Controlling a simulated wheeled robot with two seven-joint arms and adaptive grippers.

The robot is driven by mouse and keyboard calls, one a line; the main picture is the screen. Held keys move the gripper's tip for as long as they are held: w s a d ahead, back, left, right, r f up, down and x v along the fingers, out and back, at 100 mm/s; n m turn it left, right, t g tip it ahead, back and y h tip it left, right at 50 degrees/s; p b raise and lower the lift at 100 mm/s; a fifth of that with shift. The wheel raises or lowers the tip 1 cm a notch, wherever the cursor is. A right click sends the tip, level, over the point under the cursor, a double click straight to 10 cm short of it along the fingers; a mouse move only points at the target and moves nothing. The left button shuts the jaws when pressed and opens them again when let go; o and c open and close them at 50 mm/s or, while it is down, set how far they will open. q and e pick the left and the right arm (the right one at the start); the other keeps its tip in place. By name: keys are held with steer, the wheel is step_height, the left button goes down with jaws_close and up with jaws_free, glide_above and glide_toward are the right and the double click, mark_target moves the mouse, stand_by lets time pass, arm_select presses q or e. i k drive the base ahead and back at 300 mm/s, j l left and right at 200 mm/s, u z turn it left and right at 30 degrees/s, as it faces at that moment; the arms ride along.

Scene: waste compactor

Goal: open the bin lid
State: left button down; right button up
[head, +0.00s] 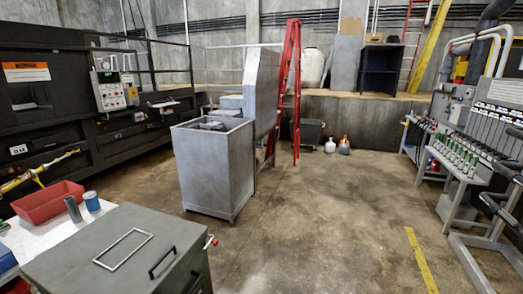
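A grey-green metal bin (195,278) stands at the bottom left in the head view, close to me. Its flat lid (95,235) looks closed. The lid has a pale rectangular outline (124,249) and a black bar handle (162,262) near its right edge. A small red-tipped lever (210,241) sticks out at the right side of the bin. The bin's lower part is cut off by the frame. I cannot make out either of my grippers in this view.
A white table (40,242) with a red tray (48,201) and small cans adjoins the bin's left. A tall grey open-topped container (213,170) stands beyond. A red ladder (290,85) is behind. Racks (470,150) line the right. The middle floor is clear.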

mark_target(132, 248)
steer(key=l+u, duration=0.2)
steer(key=u, duration=0.2)
steer(key=l+u, duration=0.2)
steer(key=u, duration=0.15)
steer(key=l+u, duration=0.2)
steer(key=u, duration=0.2)
steer(key=i+l, duration=0.05)
